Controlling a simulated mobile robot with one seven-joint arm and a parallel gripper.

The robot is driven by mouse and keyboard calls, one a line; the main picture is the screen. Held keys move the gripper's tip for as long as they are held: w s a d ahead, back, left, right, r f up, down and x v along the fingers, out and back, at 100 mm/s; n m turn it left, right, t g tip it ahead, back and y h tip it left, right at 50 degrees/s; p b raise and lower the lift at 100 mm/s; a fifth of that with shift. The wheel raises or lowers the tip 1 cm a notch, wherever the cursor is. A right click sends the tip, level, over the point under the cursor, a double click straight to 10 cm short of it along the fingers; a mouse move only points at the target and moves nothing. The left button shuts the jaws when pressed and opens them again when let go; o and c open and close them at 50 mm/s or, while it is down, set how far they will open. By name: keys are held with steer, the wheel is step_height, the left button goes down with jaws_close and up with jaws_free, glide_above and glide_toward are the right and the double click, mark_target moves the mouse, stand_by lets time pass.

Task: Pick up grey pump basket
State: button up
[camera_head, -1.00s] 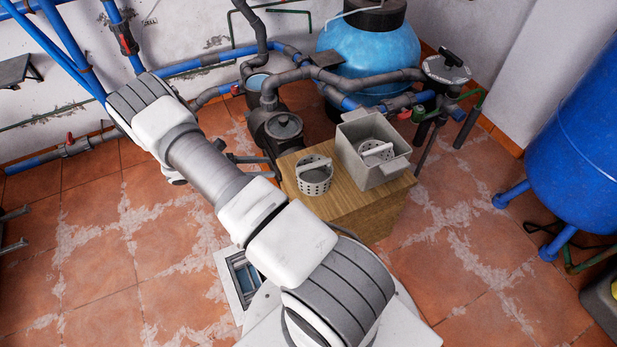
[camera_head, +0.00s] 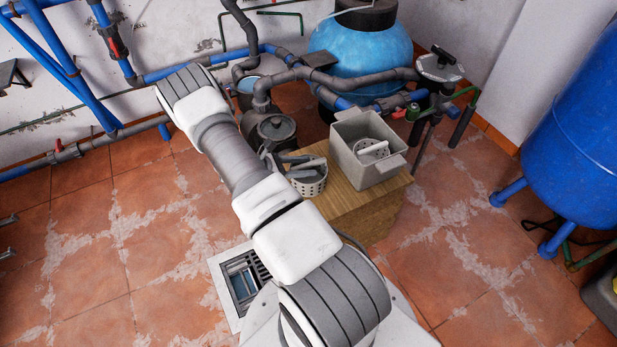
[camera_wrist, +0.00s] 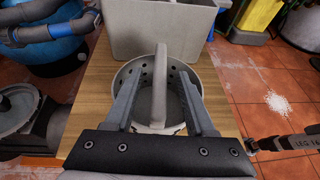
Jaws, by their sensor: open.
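A grey pump basket (camera_head: 310,184) with a perforated wall and an arched handle stands upright on a wooden block, partly hidden by my gripper. In the wrist view the basket (camera_wrist: 178,88) lies straight ahead, its handle (camera_wrist: 160,85) rising between my two fingers. My gripper (camera_wrist: 158,92) is open, with one finger on each side of the handle and gaps showing beside it. My gripper also shows at the basket in the head view (camera_head: 290,163). A second similar basket (camera_head: 372,148) sits inside a grey bin (camera_head: 374,178) on the same block.
The wooden block (camera_head: 355,212) has the grey bin close behind the basket. A dark pump (camera_head: 276,133) with pipes stands at the block's left. A light-blue filter tank (camera_head: 362,48) is behind, and a large blue tank (camera_head: 580,140) stands at right.

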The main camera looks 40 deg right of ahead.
steer(key=shift+x, duration=0.8)
jaws_close()
steer(key=shift+w, duration=0.1)
